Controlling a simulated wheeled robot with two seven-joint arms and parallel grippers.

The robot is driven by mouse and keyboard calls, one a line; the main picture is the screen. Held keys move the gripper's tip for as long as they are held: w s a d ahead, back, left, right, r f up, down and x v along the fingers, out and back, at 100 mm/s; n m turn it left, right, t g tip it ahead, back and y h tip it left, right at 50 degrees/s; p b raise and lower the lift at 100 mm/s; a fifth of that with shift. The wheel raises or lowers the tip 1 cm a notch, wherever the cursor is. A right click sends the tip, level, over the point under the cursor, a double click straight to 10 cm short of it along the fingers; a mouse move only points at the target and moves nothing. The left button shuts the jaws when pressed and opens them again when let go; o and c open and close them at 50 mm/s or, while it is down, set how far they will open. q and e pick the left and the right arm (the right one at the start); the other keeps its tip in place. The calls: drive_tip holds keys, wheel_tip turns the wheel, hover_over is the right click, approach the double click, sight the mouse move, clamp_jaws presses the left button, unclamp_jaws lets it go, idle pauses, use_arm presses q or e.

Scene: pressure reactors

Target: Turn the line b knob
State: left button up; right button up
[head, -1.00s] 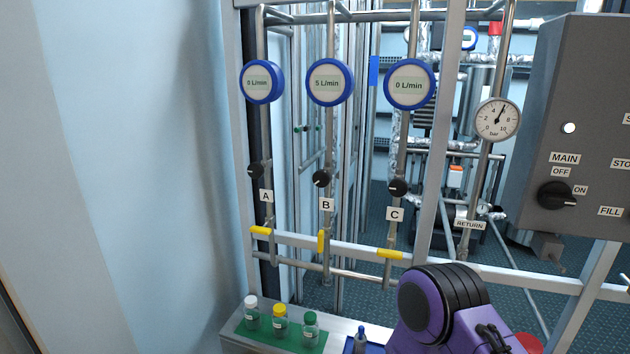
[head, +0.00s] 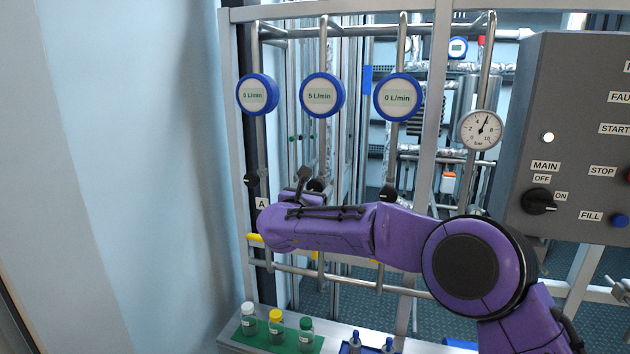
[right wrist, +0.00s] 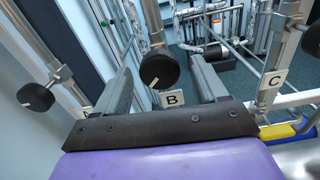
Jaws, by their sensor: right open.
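The line B knob (head: 318,186) is a black round knob on the middle pipe, partly hidden behind my right gripper in the head view. In the right wrist view, the knob (right wrist: 160,72) has a white pointer mark toward its lower left, and the B label (right wrist: 171,98) is just below it. My right gripper (head: 304,179) is open in front of the knob. In the right wrist view, its fingers lie to the left and right of the knob, with gaps on both sides. The line B meter (head: 320,96) reads 5 L/min. My left gripper is not in view.
Knob A (head: 251,180) and knob C (head: 389,194) flank line B. Meters A (head: 252,96) and C (head: 397,97) read 0 L/min. A grey control panel (head: 575,100) stands at right. Capped bottles (head: 277,327) stand on the ledge below.

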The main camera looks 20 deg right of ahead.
drive_tip(key=shift+x, duration=0.95)
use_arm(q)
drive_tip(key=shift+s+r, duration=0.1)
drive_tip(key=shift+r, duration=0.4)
use_arm(e)
drive_tip(key=c, duration=1)
drive_tip(key=shift+c, duration=0.2)
